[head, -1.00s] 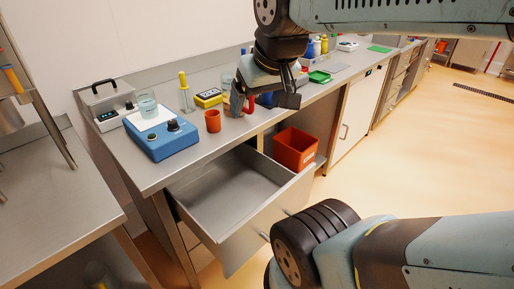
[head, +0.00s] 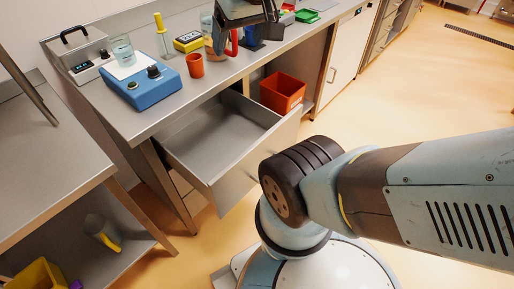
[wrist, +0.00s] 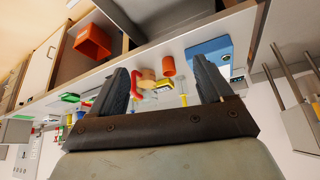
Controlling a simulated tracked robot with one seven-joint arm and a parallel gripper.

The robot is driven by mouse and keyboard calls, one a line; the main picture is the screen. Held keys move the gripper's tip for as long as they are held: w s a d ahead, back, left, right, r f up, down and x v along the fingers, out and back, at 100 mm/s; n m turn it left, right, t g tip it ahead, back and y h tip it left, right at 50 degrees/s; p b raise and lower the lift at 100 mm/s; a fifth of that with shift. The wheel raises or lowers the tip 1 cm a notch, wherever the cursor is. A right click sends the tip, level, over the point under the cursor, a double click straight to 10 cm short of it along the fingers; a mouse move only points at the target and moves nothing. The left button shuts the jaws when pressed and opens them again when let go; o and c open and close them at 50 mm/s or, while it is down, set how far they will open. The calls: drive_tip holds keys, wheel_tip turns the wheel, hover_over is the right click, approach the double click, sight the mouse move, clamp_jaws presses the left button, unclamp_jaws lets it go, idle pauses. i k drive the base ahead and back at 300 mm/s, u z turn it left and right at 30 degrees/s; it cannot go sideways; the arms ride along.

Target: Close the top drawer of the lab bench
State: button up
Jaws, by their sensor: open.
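The top drawer (head: 222,135) of the lab bench (head: 185,100) is pulled well out in the head view. It is grey metal, and its inside looks empty. Its front panel (head: 250,168) faces the lower right, partly hidden by my arm. My gripper (head: 245,30) is at the top edge of the head view, above the bench top and beyond the drawer, not touching it. In the wrist view my gripper (wrist: 160,68) has its two fingers wide apart with nothing held between them. Part of the drawer appears to show at the top of that view.
On the bench stand a blue device (head: 143,88), an orange cup (head: 195,65), a yellow box (head: 188,41) and a beaker (head: 122,50). An orange bin (head: 283,92) sits beneath, right of the drawer. A side table (head: 50,165) stands at left. Floor at right is clear.

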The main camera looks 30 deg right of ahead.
sight(220, 147)
drive_tip(key=z, duration=1.4)
drive_tip(key=k, duration=1.85)
drive_tip(key=u, duration=0.75)
drive_tip(key=i, duration=1)
